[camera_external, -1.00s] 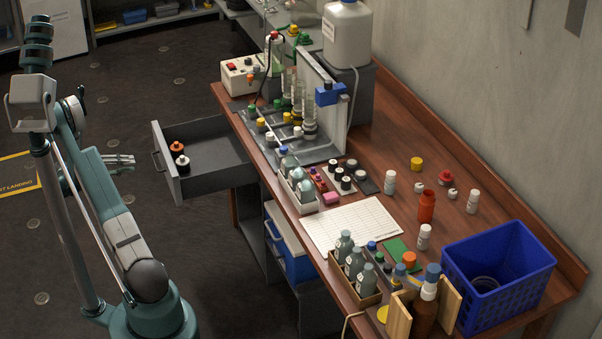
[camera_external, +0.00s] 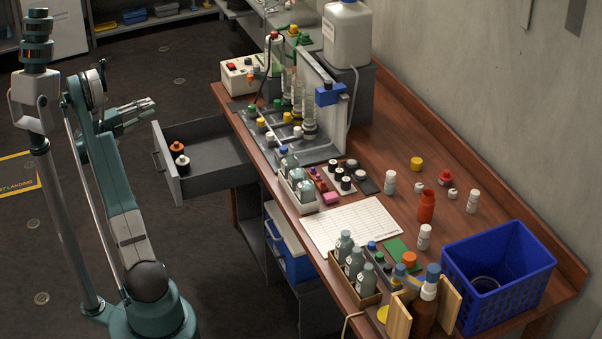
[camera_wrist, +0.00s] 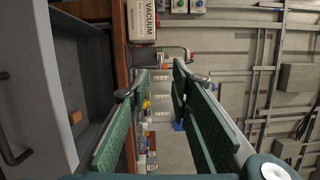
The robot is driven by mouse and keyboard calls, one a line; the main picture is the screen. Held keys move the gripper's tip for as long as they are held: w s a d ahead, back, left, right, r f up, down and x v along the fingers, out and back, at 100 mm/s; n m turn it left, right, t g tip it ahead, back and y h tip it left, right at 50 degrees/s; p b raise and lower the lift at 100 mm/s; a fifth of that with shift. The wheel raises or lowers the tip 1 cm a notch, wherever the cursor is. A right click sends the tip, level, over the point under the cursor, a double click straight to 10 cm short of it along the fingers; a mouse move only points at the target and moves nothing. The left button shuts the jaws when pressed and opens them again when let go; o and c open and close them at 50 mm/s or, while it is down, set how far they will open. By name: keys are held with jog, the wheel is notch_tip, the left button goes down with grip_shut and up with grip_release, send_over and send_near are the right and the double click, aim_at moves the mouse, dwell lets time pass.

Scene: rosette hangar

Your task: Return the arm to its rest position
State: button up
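My gripper (camera_external: 143,106) is in the air to the left of the bench, near the front of the open drawer (camera_external: 208,183). In the wrist view its two green-padded fingers (camera_wrist: 164,68) stand apart with nothing between them. My arm rises from its teal base at the bottom left of the external view and is raised clear of the bench. Two bottles, one with an orange cap and one with a white cap (camera_external: 181,160), stand in the drawer. The drawer also shows at the left of the wrist view (camera_wrist: 40,95).
The wooden bench (camera_external: 400,225) holds several bottles, a paper sheet (camera_external: 350,225), a blue basket (camera_external: 500,275), a white jug (camera_external: 347,35) and a rack of tubes. The floor between my arm and the bench is free. Shelves stand at the back.

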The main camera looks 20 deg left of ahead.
jog(key=w+d+r+n+t+y, duration=0.1)
jog(key=w+d+r+n+t, duration=0.1)
jog(key=r, duration=0.5)
jog(key=w+d+r+n+t+y, duration=0.1)
jog(key=w+d+r, duration=0.2)
jog(key=r, duration=0.4)
jog(key=s+d+r+n+t+y, duration=0.1)
jog(key=d+r+n+y, duration=0.35)
jog(key=r, duration=0.25)
jog(key=d+r+n+y+p, duration=0.1)
jog(key=d+r+n+y, duration=0.2)
jog(key=r+n, duration=0.3)
jog(key=s+d+r+n+t+y, duration=0.1)
jog(key=d+r+n+y, duration=0.25)
jog(key=r, duration=0.45)
jog(key=s+d+f+n+g+h, duration=0.1)
jog(key=s+d+f+g, duration=0.3)
jog(key=s+d+f, duration=0.5)
jog(key=s+d+f+n+g+h+p, duration=0.1)
jog(key=s+d+f+n+g, duration=0.3)
jog(key=s+d+f, duration=0.5)
jog(key=s+d+f+n+g+h+p, duration=0.1)
jog(key=s+d+f+g, duration=0.4)
jog(key=s+d, duration=1.2)
jog(key=s+f+n, duration=0.1)
jog(key=s+f, duration=0.3)
jog(key=s, duration=0.2)
jog(key=shift+d+n+g+h, duration=0.15)
jog(key=shift+n+g+h, duration=0.15)
jog(key=shift+g, duration=0.1)
